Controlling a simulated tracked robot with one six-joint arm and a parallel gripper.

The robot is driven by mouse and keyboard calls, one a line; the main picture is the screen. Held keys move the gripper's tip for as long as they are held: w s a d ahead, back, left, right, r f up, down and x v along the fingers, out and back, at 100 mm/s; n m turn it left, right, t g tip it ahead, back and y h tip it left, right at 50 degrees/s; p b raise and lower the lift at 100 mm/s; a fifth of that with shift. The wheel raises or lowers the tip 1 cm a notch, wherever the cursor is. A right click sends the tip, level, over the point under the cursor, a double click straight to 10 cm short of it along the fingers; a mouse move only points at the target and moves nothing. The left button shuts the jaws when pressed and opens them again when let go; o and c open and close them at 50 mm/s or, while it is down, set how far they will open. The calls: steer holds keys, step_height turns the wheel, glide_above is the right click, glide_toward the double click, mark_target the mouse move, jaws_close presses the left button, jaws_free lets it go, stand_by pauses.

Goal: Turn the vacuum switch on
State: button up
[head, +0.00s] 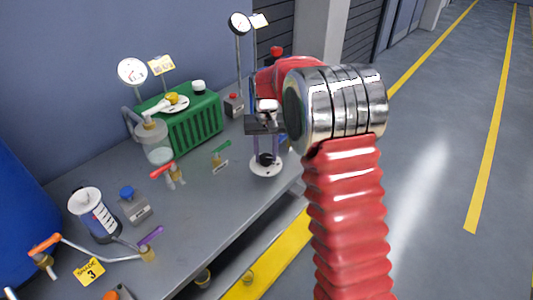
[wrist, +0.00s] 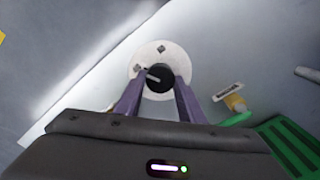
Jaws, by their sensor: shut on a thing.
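A black round knob (head: 266,158) with a pale pointer line stands on a white round plate (head: 266,171) at the bench's front edge. It looks like a rotary switch, but I read no label naming it. My gripper (head: 265,152) points down over it, its two purple fingers shut on the knob. In the wrist view the knob (wrist: 158,77) sits between the fingertips (wrist: 160,80), with the pointer slanting to its upper left. Small dark marks show on the plate (wrist: 150,51). The fingers hide the knob's sides.
A green ribbed box (head: 195,130), gauge (head: 132,71), beaker (head: 95,214) and blue-topped box (head: 132,205) share the bench. The floor at right is clear.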

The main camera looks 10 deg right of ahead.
mark_target(265, 156)
steer(key=m, duration=1)
steer(key=shift+m, duration=0.3)
steer(key=shift+a+r+m, duration=0.1)
steer(key=shift+m, duration=1.5)
steer(key=shift+w, duration=0.1)
steer(key=o, duration=0.8)
steer(key=shift+c, duration=0.2)
steer(key=shift+o, duration=1.4)
steer(key=shift+r, duration=0.1)
step_height(265, 156, up, 13)
steer(key=shift+r, duration=0.2)
